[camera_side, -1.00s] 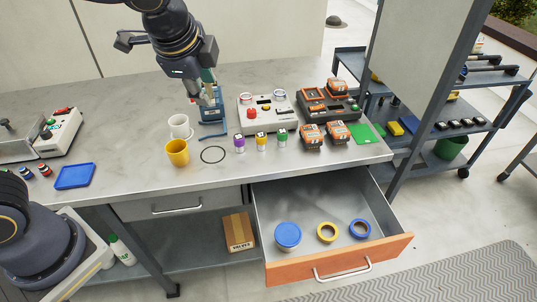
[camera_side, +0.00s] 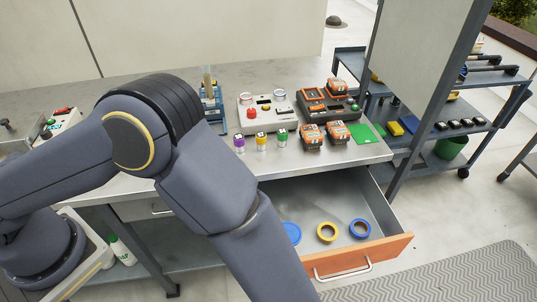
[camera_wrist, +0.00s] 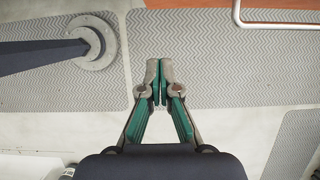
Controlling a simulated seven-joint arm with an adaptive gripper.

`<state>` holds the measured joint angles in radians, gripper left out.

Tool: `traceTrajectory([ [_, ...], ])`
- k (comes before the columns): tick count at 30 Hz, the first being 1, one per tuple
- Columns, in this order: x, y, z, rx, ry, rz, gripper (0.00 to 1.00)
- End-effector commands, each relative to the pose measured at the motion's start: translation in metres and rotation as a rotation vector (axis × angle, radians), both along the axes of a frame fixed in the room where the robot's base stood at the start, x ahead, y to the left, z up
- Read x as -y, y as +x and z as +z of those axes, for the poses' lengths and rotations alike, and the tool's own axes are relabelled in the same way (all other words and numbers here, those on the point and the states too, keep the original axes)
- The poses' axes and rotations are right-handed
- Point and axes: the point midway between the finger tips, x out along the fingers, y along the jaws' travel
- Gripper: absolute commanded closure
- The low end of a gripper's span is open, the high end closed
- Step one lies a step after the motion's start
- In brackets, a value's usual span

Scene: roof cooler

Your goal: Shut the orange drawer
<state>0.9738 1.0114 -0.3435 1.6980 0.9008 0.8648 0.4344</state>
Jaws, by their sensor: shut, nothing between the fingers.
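The orange drawer (camera_side: 393,248) stands pulled out under the right part of the workbench in the side view. Its front panel carries a silver bar handle (camera_side: 343,270). A blue tape roll (camera_side: 360,229), a yellow tape roll (camera_side: 327,232) and a blue-lidded container (camera_side: 291,232), partly hidden by my arm, lie inside. In the wrist view the drawer's handle (camera_wrist: 275,25) shows at the top right. My gripper (camera_wrist: 160,70) is shut and empty, low over the floor and apart from the handle. In the side view my gripper is out of the picture below.
On the bench (camera_side: 372,155) stand a grey control box (camera_side: 268,111), an orange-and-black battery charger (camera_side: 330,103) and several small bottles. A shelf cart (camera_side: 430,130) stands at the right. A grey mat (camera_side: 455,275) lies on the floor before the drawer.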

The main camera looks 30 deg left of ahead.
Motion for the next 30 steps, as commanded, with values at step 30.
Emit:
traceTrajectory([
  [30, -0.046, 0.046, -0.060, 0.000, 0.000, 0.003, 1.00],
])
